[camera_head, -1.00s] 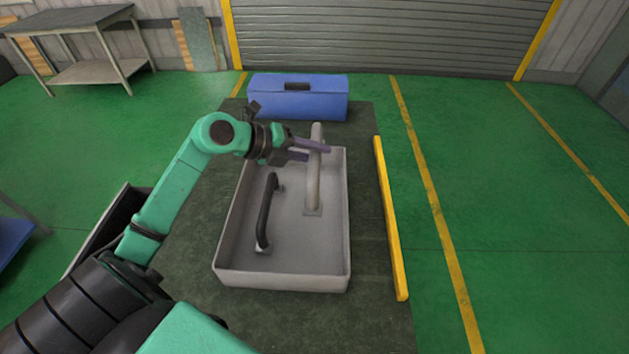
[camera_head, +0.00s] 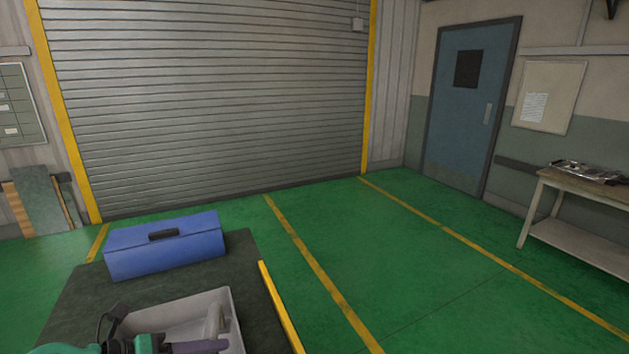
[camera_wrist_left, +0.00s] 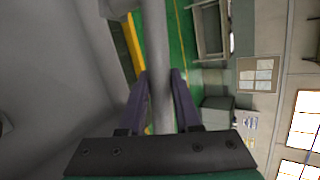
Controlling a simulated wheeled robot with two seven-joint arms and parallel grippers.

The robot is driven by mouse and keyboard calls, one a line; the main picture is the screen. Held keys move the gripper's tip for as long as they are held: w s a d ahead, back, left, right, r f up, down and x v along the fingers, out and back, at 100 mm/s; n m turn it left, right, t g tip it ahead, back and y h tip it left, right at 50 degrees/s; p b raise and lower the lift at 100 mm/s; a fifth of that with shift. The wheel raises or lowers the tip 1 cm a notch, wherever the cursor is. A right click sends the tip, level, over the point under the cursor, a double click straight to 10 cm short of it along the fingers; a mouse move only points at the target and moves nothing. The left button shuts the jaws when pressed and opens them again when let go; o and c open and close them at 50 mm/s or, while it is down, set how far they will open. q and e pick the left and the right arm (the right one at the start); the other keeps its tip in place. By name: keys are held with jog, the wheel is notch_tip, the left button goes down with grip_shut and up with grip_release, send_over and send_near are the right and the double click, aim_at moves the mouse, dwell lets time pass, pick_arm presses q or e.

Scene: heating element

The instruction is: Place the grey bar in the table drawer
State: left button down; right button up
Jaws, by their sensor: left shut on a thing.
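The light grey bar (camera_head: 213,320) shows at the bottom of the head view, at the light tray (camera_head: 236,318) on the dark table (camera_head: 262,325). In the left wrist view the grey bar (camera_wrist_left: 155,50) runs between the purple fingers of my left gripper (camera_wrist_left: 160,88). My left gripper (camera_head: 205,346) is shut on the bar; its lower part is cut off by the frame edge. I cannot tell whether the bar's lower end touches the tray. The table drawer is out of view now. My right gripper is not in view.
A blue toolbox (camera_head: 165,246) stands on the far end of the table. A yellow strip (camera_head: 280,308) runs along the table's right edge. Green floor (camera_head: 400,260) is open to the right. A side table (camera_head: 575,200) stands at far right.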

pick_arm(q)
jog(key=w+a+r+n+t+y, duration=0.2)
jog(key=w+a+r+n, duration=0.15)
jog(key=w+a, duration=0.3)
jog(key=shift+m, duration=0.35)
jog(key=f, duration=0.6)
jog(key=f+p, duration=0.1)
jog(key=f, duration=1.2)
jog(key=shift+w+d+f, duration=0.2)
jog(key=shift+w+d, duration=0.1)
jog(key=shift+d, duration=0.1)
notch_tip(320, 180, up, 15)
jog(key=p, duration=1.1)
jog(key=s+d+m+b, duration=0.1)
jog(key=s+d+b, duration=0.1)
jog(key=s+b, duration=0.1)
jog(key=s+d+m+g+h+b, duration=0.1)
jog(key=s+d+b, duration=0.1)
jog(key=b, duration=0.2)
jog(key=s+d+r+m+g+h+b, duration=0.1)
jog(key=s+d+b, duration=0.2)
jog(key=b, duration=0.1)
jog(key=shift+s+r, duration=0.1)
jog(key=shift+s, duration=0.2)
jog(key=shift+s+r, duration=0.15)
jog(key=shift+r, duration=0.05)
jog(key=shift+g, duration=0.3)
